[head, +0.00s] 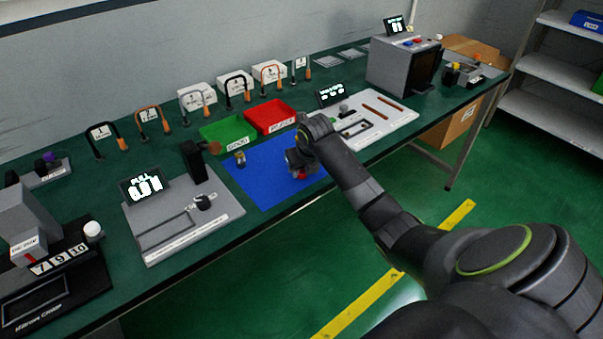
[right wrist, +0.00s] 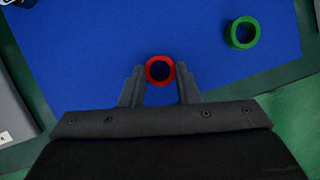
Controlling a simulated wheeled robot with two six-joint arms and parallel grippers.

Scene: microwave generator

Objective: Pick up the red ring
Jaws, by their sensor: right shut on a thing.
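The red ring (right wrist: 160,59) lies between the two fingertips of my right gripper (right wrist: 160,74) in the right wrist view, over the blue mat (right wrist: 90,50). The fingers are shut on it, one at each side. In the head view the right gripper (head: 299,164) is low over the right part of the blue mat (head: 262,190). A bit of the red ring (head: 300,176) shows under it; the rest is hidden. Whether the ring is touching the mat cannot be told. My left gripper is not in view.
A green ring (right wrist: 242,33) lies on the mat, right of the red one. A small metallic part (head: 240,158) stands at the mat's back left. Green (head: 229,131) and red (head: 270,117) trays stand behind. A grey gauge station (head: 180,215) is on the left.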

